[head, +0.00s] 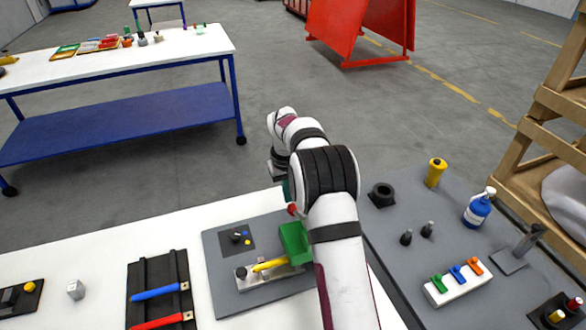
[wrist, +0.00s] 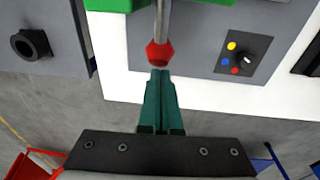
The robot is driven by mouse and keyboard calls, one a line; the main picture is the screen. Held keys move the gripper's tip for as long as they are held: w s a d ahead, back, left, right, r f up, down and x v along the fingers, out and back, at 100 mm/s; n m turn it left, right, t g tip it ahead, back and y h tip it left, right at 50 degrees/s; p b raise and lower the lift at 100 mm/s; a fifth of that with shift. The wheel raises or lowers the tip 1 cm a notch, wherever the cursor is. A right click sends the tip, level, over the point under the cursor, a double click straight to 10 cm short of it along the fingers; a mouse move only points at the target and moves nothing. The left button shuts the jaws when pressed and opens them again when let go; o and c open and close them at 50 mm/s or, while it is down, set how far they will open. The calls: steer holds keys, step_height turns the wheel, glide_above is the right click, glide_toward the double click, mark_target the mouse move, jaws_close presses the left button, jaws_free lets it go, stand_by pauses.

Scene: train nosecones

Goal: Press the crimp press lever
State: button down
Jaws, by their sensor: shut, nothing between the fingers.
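The crimp press has a green body (head: 293,243) on a grey base plate (head: 225,290), partly hidden behind my arm in the head view. Its lever is a metal rod with a red knob (wrist: 160,53) at its end; the knob also shows beside my arm in the head view (head: 292,210). My gripper (wrist: 159,76) has dark green fingers, shut with nothing between them. In the wrist view the fingertips are right by the red knob; I cannot tell whether they touch it. In the head view my arm hides most of the gripper.
A yellow-handled piece (head: 270,265) lies at the press. A dial panel (wrist: 241,54) with coloured dots sits on the same plate. A black ring (head: 382,194), a yellow cylinder (head: 436,172) and a blue bottle (head: 479,207) stand on the grey table at right. A black tray with screwdriver-like tools (head: 160,291) is at left.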

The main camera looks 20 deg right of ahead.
step_height(320, 180, up, 16)
steer(key=s+a, duration=0.1)
steer(key=shift+s, duration=0.2)
steer(key=shift+f, duration=0.15)
stand_by(0.5)
steer(key=s+a+r+m+y, duration=0.1)
steer(key=s+a+r, duration=0.15)
steer(key=s, duration=0.45)
steer(key=s+a+r+m, duration=0.1)
steer(key=s+a, duration=0.3)
steer(key=s, duration=0.4)
steer(key=s+a+f+m, duration=0.1)
steer(key=s+f, duration=0.1)
steer(key=s, duration=0.5)
steer(key=s+a+f+m+y, duration=0.1)
steer(key=s+a+f, duration=0.1)
steer(key=s, duration=0.6)
steer(key=s+a+f+m+g, duration=0.1)
steer(key=s+f, duration=0.3)
steer(key=s, duration=0.4)
steer(key=shift+s+a+f+m, duration=0.2)
steer(key=shift+a+f+m, duration=0.1)
steer(key=shift+a, duration=0.45)
